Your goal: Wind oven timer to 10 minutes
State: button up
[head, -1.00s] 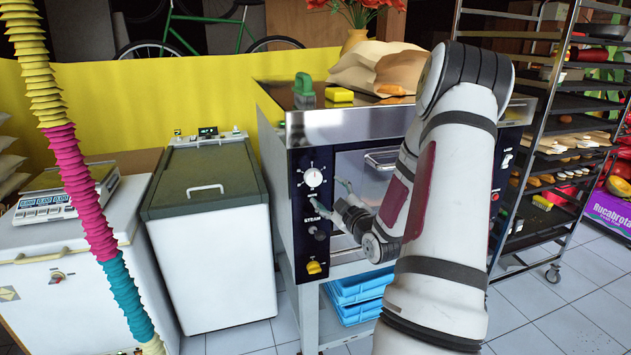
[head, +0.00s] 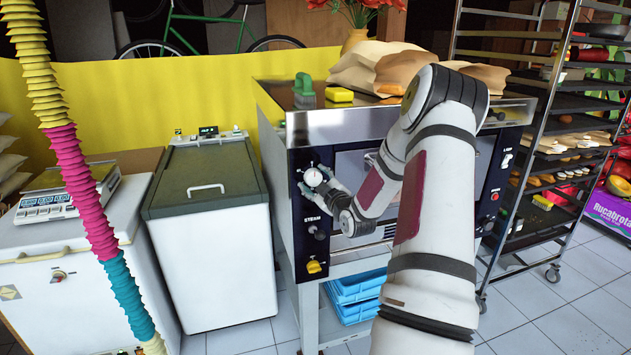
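The oven timer is a white round dial (head: 313,177) with tick marks around it, at the top of the dark control panel on the oven's front left. Its pointer setting is too small and too covered to read. My gripper (head: 315,181) is at the dial, with one finger at its upper right and the other at its lower left. The dial shows between the spread fingers. I cannot tell whether they touch or grip it.
Below the dial on the panel are a dark steam knob (head: 318,232) and a yellow knob (head: 314,267). A green-handled item (head: 304,90) and a yellow block (head: 339,95) stand on the oven top. A rack (head: 540,130) is to the right.

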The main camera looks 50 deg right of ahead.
jog(key=c, duration=0.7)
jog(key=shift+c, duration=0.2)
jog(key=m+p, duration=0.1)
jog(key=m, duration=0.4)
jog(key=shift+s+d+m+p, duration=0.1)
jog(key=shift+m+p, duration=0.2)
jog(key=shift+m, duration=0.1)
jog(key=m+p, duration=0.1)
jog(key=m, duration=0.2)
jog(key=m+h+p, duration=0.1)
jog(key=m, duration=0.2)
jog(key=shift+s+d+m+t+h, duration=0.1)
jog(key=shift+m+t+h, duration=0.2)
jog(key=shift+m, duration=0.1)
jog(key=m+h+p, duration=0.1)
jog(key=m+p, duration=0.1)
jog(key=m, duration=0.5)
jog(key=shift+f, duration=0.15)
jog(key=m+p, duration=0.1)
jog(key=m, duration=0.2)
jog(key=m+g+h+p, duration=0.1)
jog(key=m, duration=0.2)
jog(key=shift+d+f+m, duration=0.1)
jog(key=shift+f+m, duration=0.1)
jog(key=shift+m, duration=0.2)
